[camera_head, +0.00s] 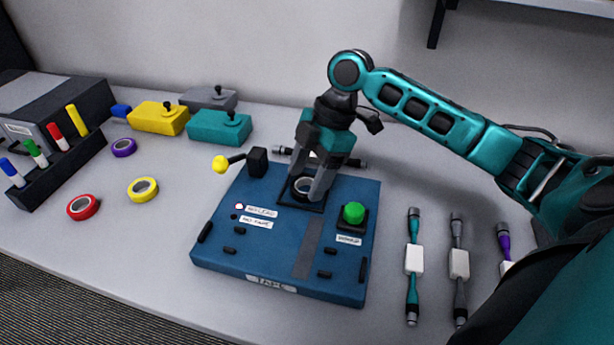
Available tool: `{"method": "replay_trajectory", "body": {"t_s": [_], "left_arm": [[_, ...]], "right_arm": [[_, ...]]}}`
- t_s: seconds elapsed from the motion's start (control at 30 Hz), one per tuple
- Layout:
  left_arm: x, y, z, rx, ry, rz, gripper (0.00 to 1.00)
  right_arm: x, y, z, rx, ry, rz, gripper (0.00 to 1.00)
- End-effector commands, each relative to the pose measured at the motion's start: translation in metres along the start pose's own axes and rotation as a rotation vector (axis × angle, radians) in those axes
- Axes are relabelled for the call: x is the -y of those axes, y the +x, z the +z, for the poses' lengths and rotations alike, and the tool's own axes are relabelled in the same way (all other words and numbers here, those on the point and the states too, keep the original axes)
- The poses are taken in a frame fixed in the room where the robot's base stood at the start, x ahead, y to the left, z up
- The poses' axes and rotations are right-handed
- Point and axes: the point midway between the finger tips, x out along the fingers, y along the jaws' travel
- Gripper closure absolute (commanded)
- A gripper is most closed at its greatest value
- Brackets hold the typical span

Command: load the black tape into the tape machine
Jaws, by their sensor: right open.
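The blue tape machine (265,257) stands in the middle of the table, with a green button (353,212), a yellow-knobbed lever (221,164) and a "TAPE" label on its front. My right gripper (309,190) is above the machine's dark square holder, pointing down with its fingers apart. A black tape ring (304,186) with a pale core shows at the holder, between the fingers. The fingers partly hide it, and I cannot tell whether they touch it. My left gripper is not in view.
Red (83,207), yellow (143,189) and purple (124,148) tape rolls lie at left, near a marker rack (62,170). Yellow (158,117), teal (219,127) and grey (208,98) joystick boxes stand behind. Cables, one teal (413,284), lie right of the machine.

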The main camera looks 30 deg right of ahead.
Motion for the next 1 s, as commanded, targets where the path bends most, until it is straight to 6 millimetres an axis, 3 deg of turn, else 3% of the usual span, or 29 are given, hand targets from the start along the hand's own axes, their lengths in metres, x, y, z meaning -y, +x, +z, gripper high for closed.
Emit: {"method": "replay_trajectory", "body": {"t_s": [0.3,0.5,0.7,1.0], "left_arm": [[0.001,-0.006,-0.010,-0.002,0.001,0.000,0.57],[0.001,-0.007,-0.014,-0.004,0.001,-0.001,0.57],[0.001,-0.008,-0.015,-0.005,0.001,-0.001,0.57],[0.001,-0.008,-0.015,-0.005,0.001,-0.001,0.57]], "right_arm": [[-0.001,-0.070,-0.001,0.001,0.000,0.006,0.33],[-0.001,-0.101,-0.001,0.000,0.000,0.004,0.33],[0.000,-0.112,0.000,0.001,0.000,0.001,0.33],[0.000,-0.112,0.000,0.000,0.000,0.001,0.33]]}}
